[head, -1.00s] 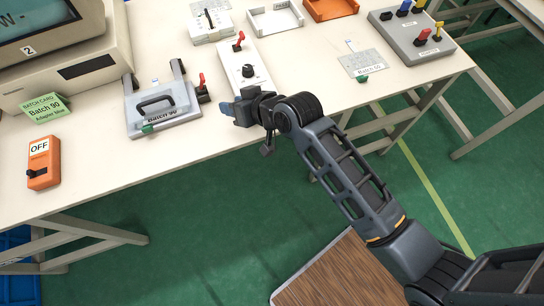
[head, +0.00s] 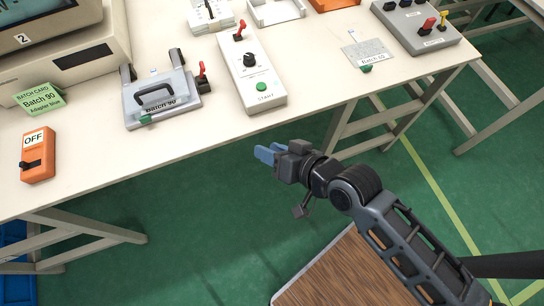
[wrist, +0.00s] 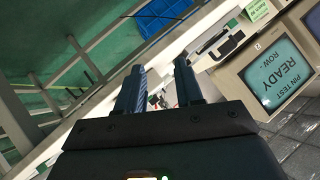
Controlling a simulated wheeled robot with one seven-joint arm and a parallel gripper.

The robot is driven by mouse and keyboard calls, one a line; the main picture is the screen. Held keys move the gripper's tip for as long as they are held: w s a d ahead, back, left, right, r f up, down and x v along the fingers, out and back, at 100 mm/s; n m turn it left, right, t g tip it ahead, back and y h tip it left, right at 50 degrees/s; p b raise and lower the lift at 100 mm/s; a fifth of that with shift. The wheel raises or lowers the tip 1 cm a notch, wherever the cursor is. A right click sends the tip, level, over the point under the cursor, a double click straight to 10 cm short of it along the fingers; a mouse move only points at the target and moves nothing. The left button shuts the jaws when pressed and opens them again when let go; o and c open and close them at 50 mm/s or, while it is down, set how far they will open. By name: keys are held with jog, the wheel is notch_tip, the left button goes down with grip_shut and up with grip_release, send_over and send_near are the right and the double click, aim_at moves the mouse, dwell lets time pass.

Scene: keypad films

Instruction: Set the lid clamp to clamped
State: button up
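The lid clamp (head: 203,78) has a red handle on a black base, at the right side of the grey test fixture. Its handle stands roughly upright. The fixture's lid (head: 165,88), a pale plate with a black handle and the label "Batch 90", appears to lie flat on the fixture (head: 163,120). My gripper (head: 264,154) is off the table's front edge, below and right of the clamp in the head view, and touches nothing. In the wrist view its two fingers (wrist: 159,64) are apart with nothing held; the clamp cannot be made out clearly there.
A white box (head: 252,75) with a red lever, black knob and green START button stands right of the clamp. An orange OFF switch box (head: 37,160) and a green batch card (head: 42,100) are at left. The monitor (wrist: 275,75) reads READY. The table's front edge lies before my gripper.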

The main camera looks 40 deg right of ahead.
jog(key=shift+s+a+f+m, duration=0.15)
jog(key=shift+s+m, duration=0.15)
jog(key=shift+s, duration=0.3)
